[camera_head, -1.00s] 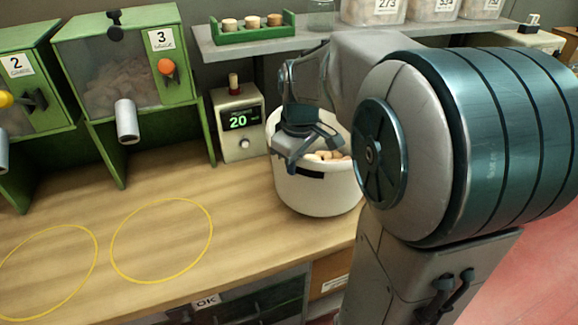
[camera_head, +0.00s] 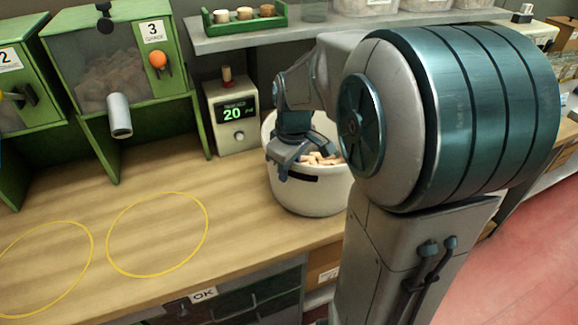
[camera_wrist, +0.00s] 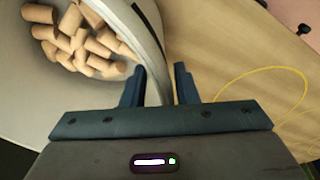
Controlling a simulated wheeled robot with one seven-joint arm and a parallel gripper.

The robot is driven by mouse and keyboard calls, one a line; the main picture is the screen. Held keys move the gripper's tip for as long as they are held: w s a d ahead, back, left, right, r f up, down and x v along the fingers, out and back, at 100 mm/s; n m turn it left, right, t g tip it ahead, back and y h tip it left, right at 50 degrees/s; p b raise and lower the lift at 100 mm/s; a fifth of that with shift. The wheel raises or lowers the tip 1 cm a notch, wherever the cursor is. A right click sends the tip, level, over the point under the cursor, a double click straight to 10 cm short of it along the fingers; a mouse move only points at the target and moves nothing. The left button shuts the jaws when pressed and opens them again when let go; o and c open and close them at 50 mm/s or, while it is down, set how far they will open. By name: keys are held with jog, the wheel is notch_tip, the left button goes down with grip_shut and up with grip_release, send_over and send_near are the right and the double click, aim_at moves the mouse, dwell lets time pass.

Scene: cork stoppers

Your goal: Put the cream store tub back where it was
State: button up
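The cream tub (camera_head: 312,200) stands upright on the wooden counter, right of the digital display box, with cork stoppers (camera_head: 322,159) inside. It has a dark patch on its front wall. My gripper (camera_head: 283,168) is at the tub's near-left rim. In the wrist view the fingers of my gripper (camera_wrist: 160,76) straddle the tub wall (camera_wrist: 130,36), one inside and one outside. A gap shows between the outer finger and the wall, so it looks open. My arm hides the tub's right side.
Two yellow rings (camera_head: 157,236) mark the bare counter (camera_head: 110,205) on the left. Green dispensers (camera_head: 118,70) and a display box (camera_head: 234,115) reading 20 stand behind. A shelf (camera_head: 290,36) holds a green cork tray (camera_head: 245,17) and clear bins.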

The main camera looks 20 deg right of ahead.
notch_tip(320, 180, up, 12)
jog(key=s, duration=0.2)
jog(key=s+a+f+m, duration=0.2)
jog(key=s+f+m, duration=0.1)
jog(key=s+f, duration=0.2)
jog(key=s+a+f+m+t, duration=0.1)
jog(key=s+a+f+m, duration=0.1)
jog(key=s, duration=0.6)
notch_tip(320, 180, down, 3)
jog(key=shift+s+a+r+m, duration=0.15)
jog(key=shift+a+m, duration=0.15)
jog(key=shift+m, duration=0.4)
